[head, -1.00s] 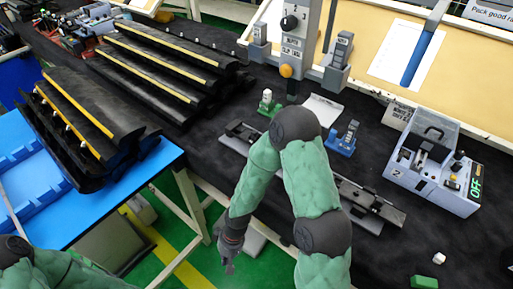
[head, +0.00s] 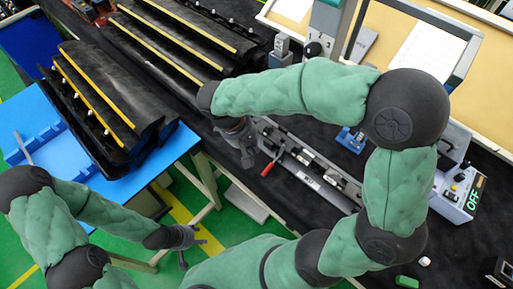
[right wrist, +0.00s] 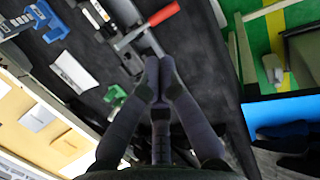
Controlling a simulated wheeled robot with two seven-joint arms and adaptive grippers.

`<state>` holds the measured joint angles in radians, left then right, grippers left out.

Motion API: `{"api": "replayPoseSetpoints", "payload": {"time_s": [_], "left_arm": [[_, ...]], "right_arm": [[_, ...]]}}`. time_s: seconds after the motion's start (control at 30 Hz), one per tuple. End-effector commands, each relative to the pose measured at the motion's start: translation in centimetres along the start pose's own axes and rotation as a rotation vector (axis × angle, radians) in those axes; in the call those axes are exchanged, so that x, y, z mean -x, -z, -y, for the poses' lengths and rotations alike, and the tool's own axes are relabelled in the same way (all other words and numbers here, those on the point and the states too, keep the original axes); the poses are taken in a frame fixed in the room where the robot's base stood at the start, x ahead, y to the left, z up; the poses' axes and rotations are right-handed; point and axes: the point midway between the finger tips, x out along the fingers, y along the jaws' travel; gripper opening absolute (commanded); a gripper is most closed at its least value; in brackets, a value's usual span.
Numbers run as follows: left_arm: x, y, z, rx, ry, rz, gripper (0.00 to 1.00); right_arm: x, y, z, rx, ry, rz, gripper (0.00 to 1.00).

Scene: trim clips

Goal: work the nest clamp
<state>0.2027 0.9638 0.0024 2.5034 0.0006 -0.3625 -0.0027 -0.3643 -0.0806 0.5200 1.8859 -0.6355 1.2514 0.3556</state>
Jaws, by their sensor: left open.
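The nest fixture (head: 310,170), a long dark and grey rail, lies on the black bench top. The nest clamp's red handle (head: 268,168) sticks out at its left end and points toward the bench's front edge. The red handle (right wrist: 160,18) also shows near the top of the right wrist view. My right gripper (head: 247,158) hangs just left of the handle, pointing down. In the right wrist view its fingertips (right wrist: 160,64) are together and empty, apart from the handle. My left gripper (head: 194,256) is open and empty, low over the floor in front of the bench.
A control box (head: 455,190) with a green OFF display stands at the right. A blue fixture (head: 351,139) sits behind the rail, partly hidden by my arm. Dark trim parts (head: 115,105) fill the blue table at left. A green block (head: 407,281) lies near the front.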

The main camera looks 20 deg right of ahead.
Motion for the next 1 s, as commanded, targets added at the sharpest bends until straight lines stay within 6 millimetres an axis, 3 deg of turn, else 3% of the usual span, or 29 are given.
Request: {"api": "replayPoseSetpoints", "payload": {"time_s": [0.3, 0.6, 0.8, 1.0], "left_arm": [[-1.8, 0.1, 0.6, 0.000, 0.000, 0.000, 0.50], [-3.1, 0.1, 1.1, 0.000, 0.000, 0.000, 0.50], [-3.4, 0.1, 1.2, 0.000, 0.000, 0.000, 0.50], [-3.4, 0.1, 1.2, 0.000, 0.000, 0.000, 0.50]], "right_arm": [[-6.2, 0.0, 0.1, 0.001, 0.002, 0.004, 0.00], [-11.0, 0.0, 0.2, 0.001, 0.003, 0.002, 0.00], [-12.4, 0.0, 0.2, 0.002, 0.004, 0.002, 0.00], [-12.6, 0.0, 0.1, 0.002, 0.003, 0.001, 0.00]]}}
